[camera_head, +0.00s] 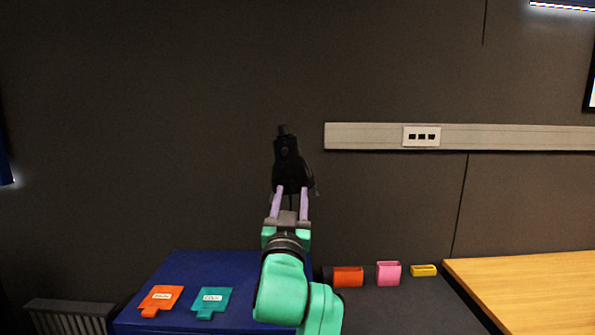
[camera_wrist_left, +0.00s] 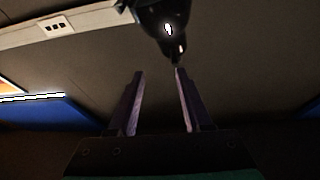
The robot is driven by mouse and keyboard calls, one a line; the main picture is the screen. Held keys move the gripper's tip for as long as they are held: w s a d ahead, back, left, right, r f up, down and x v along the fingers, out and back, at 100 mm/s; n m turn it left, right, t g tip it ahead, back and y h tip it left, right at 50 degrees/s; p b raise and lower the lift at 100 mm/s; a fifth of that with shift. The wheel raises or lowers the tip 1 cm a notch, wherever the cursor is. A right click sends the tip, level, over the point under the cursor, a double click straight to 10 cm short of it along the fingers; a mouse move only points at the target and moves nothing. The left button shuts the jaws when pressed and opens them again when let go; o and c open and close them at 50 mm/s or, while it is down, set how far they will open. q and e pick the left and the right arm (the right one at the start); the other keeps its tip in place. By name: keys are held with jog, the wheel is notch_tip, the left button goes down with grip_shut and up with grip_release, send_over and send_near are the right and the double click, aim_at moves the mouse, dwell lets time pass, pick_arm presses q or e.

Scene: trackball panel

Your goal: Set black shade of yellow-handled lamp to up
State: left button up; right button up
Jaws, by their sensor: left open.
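A black lamp shade (camera_head: 290,165) stands out against the dark wall in the head view, narrow at its top end. In the left wrist view the glossy black shade (camera_wrist_left: 163,28) hangs into the top of the picture, just beyond the fingertips. My left gripper (camera_head: 289,190) has two lavender fingers spread apart at the shade's lower end. In the left wrist view the left gripper (camera_wrist_left: 159,75) is open with nothing between its fingers. I cannot tell whether a finger touches the shade. No yellow handle can be made out. My right gripper is not in view.
A blue box (camera_head: 230,262) carries an orange tag (camera_head: 161,298) and a teal tag (camera_head: 212,302). Orange (camera_head: 348,277), pink (camera_head: 388,273) and yellow (camera_head: 423,270) containers stand on the dark surface. A wooden table (camera_head: 530,285) is at right. A socket rail (camera_head: 480,137) runs along the wall.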

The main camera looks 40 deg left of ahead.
aim_at(285, 148)
pick_arm(q)
jog(key=shift+n+y, duration=0.6)
jog(key=p+x, duration=0.2)
jog(key=x, duration=0.2)
jog(key=s+a+r+p+x, duration=0.1)
jog(key=p+x, duration=0.1)
jog(key=x, duration=0.3)
jog(key=s+r+p+x, duration=0.1)
jog(key=p+x, duration=0.1)
jog(key=x, duration=0.3)
jog(key=shift+a, duration=0.1)
jog(key=shift+w+a+f, duration=0.1)
jog(key=shift+w+a, duration=0.1)
jog(key=shift+a, duration=0.05)
jog(key=shift+c, duration=0.2)
jog(key=shift+d, duration=0.1)
grip_shut()
jog(key=shift+f, duration=0.1)
